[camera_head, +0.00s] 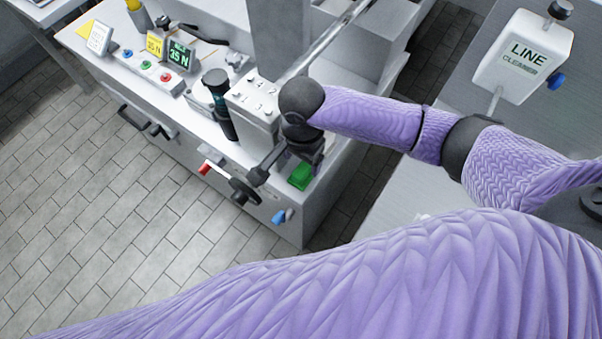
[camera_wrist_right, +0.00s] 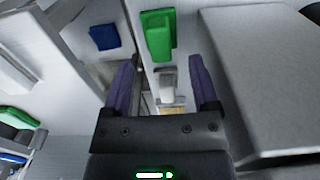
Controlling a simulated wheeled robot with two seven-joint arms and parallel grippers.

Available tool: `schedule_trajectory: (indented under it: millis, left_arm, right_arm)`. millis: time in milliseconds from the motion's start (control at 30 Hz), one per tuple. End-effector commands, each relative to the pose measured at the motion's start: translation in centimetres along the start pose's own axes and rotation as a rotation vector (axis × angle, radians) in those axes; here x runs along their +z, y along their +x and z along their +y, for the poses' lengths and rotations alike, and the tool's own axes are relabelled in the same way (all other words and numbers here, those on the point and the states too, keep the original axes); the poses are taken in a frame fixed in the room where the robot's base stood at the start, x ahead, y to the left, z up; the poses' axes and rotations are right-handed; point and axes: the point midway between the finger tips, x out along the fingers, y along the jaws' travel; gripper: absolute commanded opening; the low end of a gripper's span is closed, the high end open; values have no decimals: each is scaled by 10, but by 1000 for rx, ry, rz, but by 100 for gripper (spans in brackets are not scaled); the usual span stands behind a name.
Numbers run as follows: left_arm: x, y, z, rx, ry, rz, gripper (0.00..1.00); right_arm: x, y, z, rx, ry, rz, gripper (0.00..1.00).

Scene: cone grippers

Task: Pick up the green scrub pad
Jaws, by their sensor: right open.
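The green scrub pad (camera_head: 300,176) lies on the right end of the grey counter in the head view, just beside and below my right gripper (camera_head: 303,152). In the right wrist view the green pad (camera_wrist_right: 158,36) shows beyond the fingertips, near the top middle. My right gripper (camera_wrist_right: 163,78) is open there, with its two purple fingers apart and nothing between them touching. My left gripper is not in view.
A grey box with buttons (camera_head: 254,108) and a dark bottle (camera_head: 218,100) stand left of the gripper.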

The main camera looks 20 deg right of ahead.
Motion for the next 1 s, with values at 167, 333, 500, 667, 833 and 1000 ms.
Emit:
schedule_trajectory:
  millis: [167,333,500,667,833,1000]
  left_arm:
    - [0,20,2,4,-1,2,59]
    - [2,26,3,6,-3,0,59]
    - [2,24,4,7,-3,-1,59]
    - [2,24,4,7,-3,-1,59]
    - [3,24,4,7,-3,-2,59]
    - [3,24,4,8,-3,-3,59]
  right_arm:
    - [0,38,1,3,-1,-1,76]
    - [0,53,0,1,-2,0,76]
    - [0,51,0,0,-2,0,76]
    - [0,51,0,0,-2,1,45]
    - [0,51,0,0,-1,1,9]
    - [0,51,0,0,-1,1,0]
